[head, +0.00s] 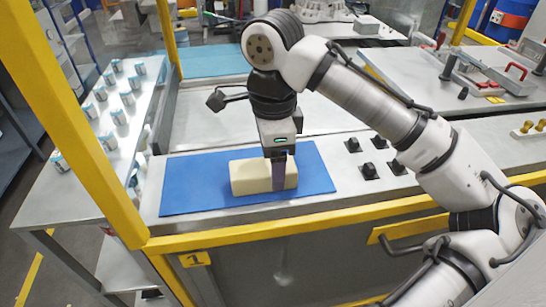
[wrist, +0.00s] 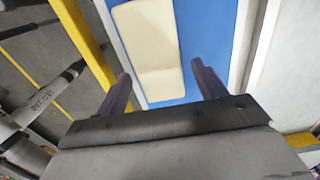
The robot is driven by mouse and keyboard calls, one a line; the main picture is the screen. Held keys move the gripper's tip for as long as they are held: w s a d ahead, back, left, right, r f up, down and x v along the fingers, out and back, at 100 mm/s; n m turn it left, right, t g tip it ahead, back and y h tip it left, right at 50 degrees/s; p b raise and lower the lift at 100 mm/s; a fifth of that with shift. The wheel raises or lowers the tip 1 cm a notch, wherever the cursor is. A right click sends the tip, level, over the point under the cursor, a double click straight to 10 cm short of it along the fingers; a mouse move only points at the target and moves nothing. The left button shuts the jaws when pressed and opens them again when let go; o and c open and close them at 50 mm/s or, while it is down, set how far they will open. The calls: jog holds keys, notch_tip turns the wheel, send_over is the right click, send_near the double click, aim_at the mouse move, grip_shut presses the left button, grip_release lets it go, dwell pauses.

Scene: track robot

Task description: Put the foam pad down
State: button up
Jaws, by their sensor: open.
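The cream foam pad (head: 250,177) lies on a blue mat (head: 190,188) on the metal bench top. It also shows in the wrist view (wrist: 148,48), flat on the blue surface. My gripper (head: 279,186) points down at the pad's right part, with a finger in front of its near side. In the wrist view the two fingers of my gripper (wrist: 158,80) stand wide apart, with the pad between and beyond them. The gripper is open. Whether a finger touches the pad cannot be told.
Several black knobs (head: 370,170) stand on the bench right of the mat. A yellow post (head: 85,110) rises at the left and a yellow rail (head: 300,222) runs along the front edge. Several small cans (head: 118,115) stand on a left side table. The mat's left part is clear.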

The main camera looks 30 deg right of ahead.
notch_tip(320, 180, up, 12)
jog(key=shift+b, duration=0.3)
jog(key=shift+s, duration=0.1)
dwell(0.6)
